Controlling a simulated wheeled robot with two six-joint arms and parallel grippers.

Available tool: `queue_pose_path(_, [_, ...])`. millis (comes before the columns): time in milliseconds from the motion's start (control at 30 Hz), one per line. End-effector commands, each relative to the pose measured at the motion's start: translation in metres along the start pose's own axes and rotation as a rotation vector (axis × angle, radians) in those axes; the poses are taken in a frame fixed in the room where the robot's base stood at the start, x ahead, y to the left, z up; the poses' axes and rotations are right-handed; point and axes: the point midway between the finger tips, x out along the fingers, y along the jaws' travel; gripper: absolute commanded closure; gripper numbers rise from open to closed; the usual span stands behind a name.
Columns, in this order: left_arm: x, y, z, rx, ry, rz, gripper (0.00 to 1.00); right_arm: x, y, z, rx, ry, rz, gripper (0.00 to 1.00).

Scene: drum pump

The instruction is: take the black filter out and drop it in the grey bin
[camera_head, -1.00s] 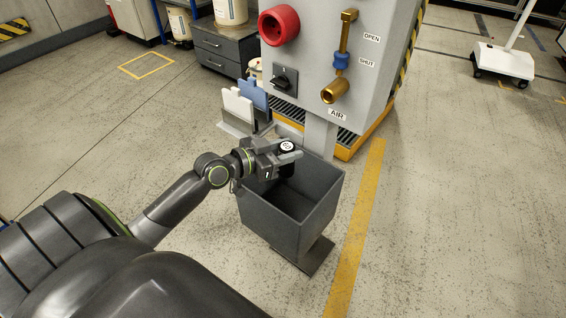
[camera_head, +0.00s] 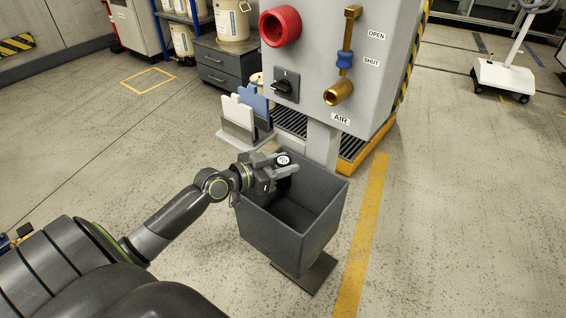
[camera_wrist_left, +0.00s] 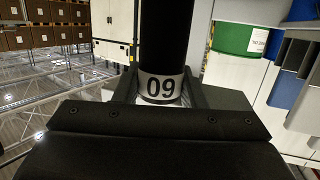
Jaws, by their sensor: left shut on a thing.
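The black filter (camera_wrist_left: 163,40) is a dark cylinder with a white band marked 09. My left gripper (camera_head: 284,165) is shut on it, with one finger on each side of the band in the left wrist view (camera_wrist_left: 158,88). In the head view only the white-marked end of the filter (camera_head: 284,160) and a dark part below it show. The grey bin (camera_head: 285,239) stands open on a flat foot. The gripper and filter are over the bin's back left part, near the rim. My right gripper is not in view.
A grey cabinet (camera_head: 318,75) with a red round fitting (camera_head: 279,27), a black switch (camera_head: 286,86) and a brass valve pipe (camera_head: 340,92) stands behind the bin. White and blue panels (camera_head: 240,112) stand in a rack behind the gripper.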

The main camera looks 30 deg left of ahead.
Motion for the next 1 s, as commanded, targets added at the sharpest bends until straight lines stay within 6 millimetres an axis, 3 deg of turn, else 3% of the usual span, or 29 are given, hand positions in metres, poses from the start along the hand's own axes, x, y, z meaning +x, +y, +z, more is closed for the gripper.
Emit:
queue_pose_path(133, [0.000,0.000,-0.001,0.000,0.001,0.000,0.81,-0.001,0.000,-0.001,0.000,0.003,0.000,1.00])
queue_pose_path(167, [0.000,0.000,-0.001,0.000,0.001,0.000,0.62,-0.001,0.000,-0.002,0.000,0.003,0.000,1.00])
queue_pose_path(367, [0.000,0.000,0.000,0.000,0.000,0.000,0.37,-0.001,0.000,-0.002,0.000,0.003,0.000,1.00])
queue_pose_path(733, [-0.007,-0.001,0.001,0.001,-0.004,-0.001,0.37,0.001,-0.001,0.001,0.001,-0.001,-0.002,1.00])
queue_pose_path(1000, [-0.051,-0.001,0.002,0.005,-0.007,0.000,0.37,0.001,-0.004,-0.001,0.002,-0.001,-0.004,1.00])
